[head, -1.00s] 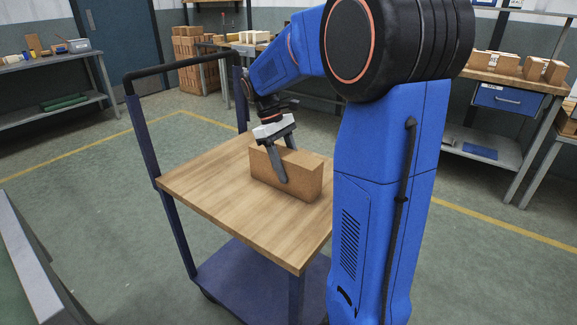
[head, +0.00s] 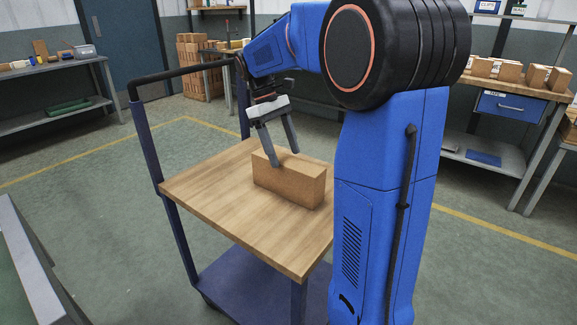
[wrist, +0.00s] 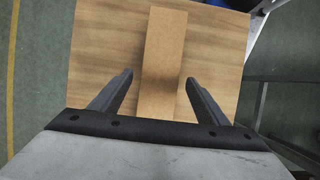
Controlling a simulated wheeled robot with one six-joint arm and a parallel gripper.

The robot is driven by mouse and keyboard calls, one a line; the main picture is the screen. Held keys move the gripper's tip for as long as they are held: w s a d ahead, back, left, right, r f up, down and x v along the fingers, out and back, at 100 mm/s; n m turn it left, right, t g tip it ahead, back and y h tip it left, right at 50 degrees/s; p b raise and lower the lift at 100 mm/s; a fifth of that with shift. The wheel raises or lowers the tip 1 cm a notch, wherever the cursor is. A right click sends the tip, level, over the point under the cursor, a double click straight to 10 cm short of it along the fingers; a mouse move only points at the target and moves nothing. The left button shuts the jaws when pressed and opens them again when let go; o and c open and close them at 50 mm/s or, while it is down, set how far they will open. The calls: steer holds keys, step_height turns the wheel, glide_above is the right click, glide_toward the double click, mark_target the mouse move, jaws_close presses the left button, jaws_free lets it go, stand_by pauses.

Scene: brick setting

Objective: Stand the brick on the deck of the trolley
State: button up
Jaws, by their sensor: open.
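The tan brick (head: 288,185) stands on its long narrow side on the wooden deck (head: 220,210) of the blue trolley, towards the deck's right side. In the wrist view the brick (wrist: 164,58) runs away from me between the fingers, with the bare deck (wrist: 105,45) on both sides. My gripper (head: 285,158) is open at the brick's top edge, one finger on each side. In the wrist view my gripper (wrist: 158,82) shows a gap between each finger and the brick. The brick's far side is hidden in the head view.
The trolley's dark push handle (head: 185,78) rises at the deck's far left. A workbench (head: 515,85) with several bricks stands at the back right. A grey shelf (head: 60,70) stands at the back left. The left half of the deck is clear.

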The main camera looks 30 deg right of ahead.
steer(key=v, duration=0.3)
steer(key=shift+w+r, duration=0.15)
steer(key=shift+r, duration=0.1)
steer(key=shift+a+r, duration=0.15)
steer(key=shift+r, duration=0.2)
steer(key=s+a+f+m+t, duration=0.1)
steer(key=s+a+f+t, duration=0.2)
steer(key=s, duration=0.5)
steer(key=s+a+f+m+t+y, duration=0.1)
steer(key=s+a+f+t, duration=0.2)
steer(key=s, duration=0.5)
steer(key=s+a+f+m+t, duration=0.1)
steer(key=s+a+f+t, duration=0.2)
steer(key=s+a+f, duration=0.2)
steer(key=shift+s+a+f+m+y, duration=0.1)
steer(key=shift+s+f+m+y, duration=0.1)
steer(key=shift+s, duration=0.65)
steer(key=shift+s+f+m+y, duration=0.1)
steer(key=shift+s+m, duration=0.1)
steer(key=shift+s, duration=0.65)
steer(key=shift+s+a+f, duration=0.1)
steer(key=shift+s+f, duration=0.1)
steer(key=shift+f, duration=0.15)
